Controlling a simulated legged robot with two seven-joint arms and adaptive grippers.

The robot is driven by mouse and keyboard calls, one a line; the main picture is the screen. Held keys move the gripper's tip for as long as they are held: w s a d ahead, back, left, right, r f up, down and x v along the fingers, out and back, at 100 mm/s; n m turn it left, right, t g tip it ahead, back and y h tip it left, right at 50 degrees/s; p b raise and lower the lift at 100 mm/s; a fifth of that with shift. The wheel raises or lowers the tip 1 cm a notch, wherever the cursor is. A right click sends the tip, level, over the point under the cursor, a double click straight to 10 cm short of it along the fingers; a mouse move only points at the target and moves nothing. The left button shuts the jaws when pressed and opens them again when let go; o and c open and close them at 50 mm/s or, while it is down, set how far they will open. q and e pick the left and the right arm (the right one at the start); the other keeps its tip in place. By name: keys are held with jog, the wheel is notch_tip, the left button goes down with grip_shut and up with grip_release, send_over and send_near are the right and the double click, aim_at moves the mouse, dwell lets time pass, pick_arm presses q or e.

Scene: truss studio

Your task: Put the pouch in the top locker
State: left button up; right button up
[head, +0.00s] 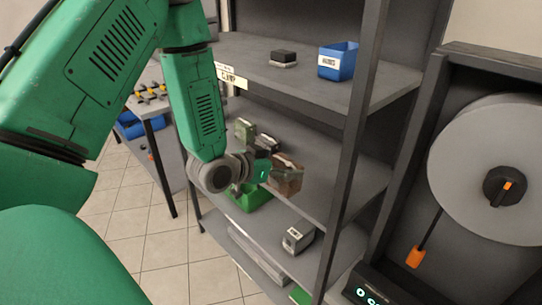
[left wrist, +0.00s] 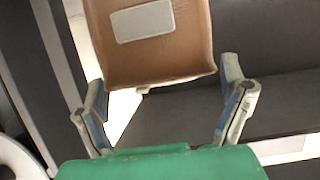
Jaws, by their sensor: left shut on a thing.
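The brown pouch (head: 287,178) is at my left gripper (head: 272,174) in the head view, in front of the rack's middle shelf. In the left wrist view the pouch (left wrist: 160,55) is tan-brown with a pale label, and its top is cut off by the frame. The fingers of my left gripper (left wrist: 165,80) are on either side of its lower end, shut on it. My right gripper is not in view. I cannot make out a locker in either view.
A grey rack holds a blue bin (head: 338,62) and a dark block (head: 284,57) on its upper shelf (head: 310,82). A rack post (head: 358,120) stands right of the pouch. A large reel (head: 480,150) is at the right.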

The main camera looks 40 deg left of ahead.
pick_arm(q)
jog(key=s+d+f, duration=0.1)
jog(key=d, duration=0.7)
jog(key=s+d+f+n+y, duration=0.1)
jog(key=d, duration=0.7)
jog(key=shift+s+d+f, duration=0.3)
jog(key=shift+s+f, duration=0.05)
